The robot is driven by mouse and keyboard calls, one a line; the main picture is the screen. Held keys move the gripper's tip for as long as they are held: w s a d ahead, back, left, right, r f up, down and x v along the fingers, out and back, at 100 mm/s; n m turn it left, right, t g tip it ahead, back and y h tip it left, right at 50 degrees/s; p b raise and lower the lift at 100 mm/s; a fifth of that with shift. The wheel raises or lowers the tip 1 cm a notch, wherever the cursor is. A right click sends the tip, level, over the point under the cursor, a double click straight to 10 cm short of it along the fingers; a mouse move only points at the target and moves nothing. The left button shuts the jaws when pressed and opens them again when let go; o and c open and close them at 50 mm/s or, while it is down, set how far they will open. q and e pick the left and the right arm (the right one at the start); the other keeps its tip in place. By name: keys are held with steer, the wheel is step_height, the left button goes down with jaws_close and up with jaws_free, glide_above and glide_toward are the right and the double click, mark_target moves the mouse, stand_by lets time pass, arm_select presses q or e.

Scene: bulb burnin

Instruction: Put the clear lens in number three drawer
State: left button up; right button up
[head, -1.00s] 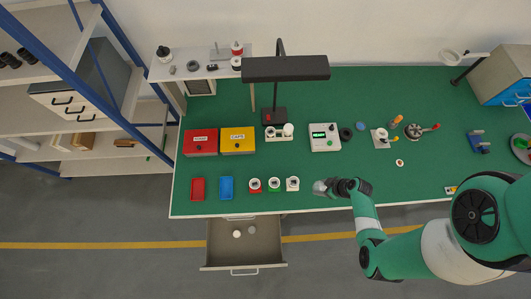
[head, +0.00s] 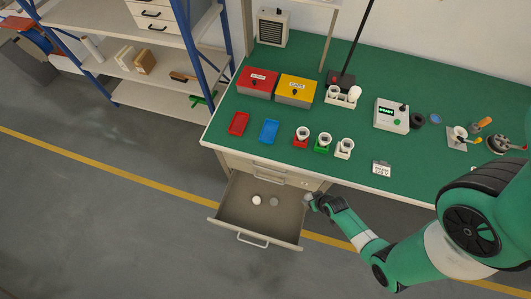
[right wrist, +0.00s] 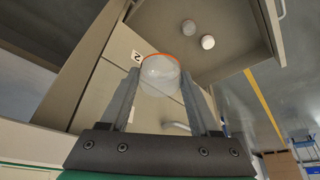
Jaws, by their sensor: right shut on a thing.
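My right gripper (head: 309,201) is at the bench's front, just right of an open drawer (head: 228,207). In the right wrist view the gripper (right wrist: 160,82) is shut on a clear, dome-like lens (right wrist: 160,72) with an orange rim. The lens is too small to make out in the head view. The open drawer (right wrist: 228,62) also shows in the wrist view, holding two round pieces, one white (head: 257,200) and one greyer (head: 273,202). A closed front beside it bears a label "2" (right wrist: 136,56). The open drawer's own number cannot be read. My left gripper is out of view.
The green bench (head: 225,135) carries a red box (head: 258,82), a yellow box (head: 296,90), red and blue trays, several small cup holders and a meter (head: 391,116). A small label card (head: 381,169) stands near the front edge. The floor left of the drawer is clear.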

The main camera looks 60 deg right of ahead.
steer(key=n+b, duration=0.2)
steer(key=b, duration=2.5)
glide_above(291, 220)
step_height(291, 220, down, 31)
steer(key=shift+r, duration=0.15)
steer(key=shift+w, duration=0.1)
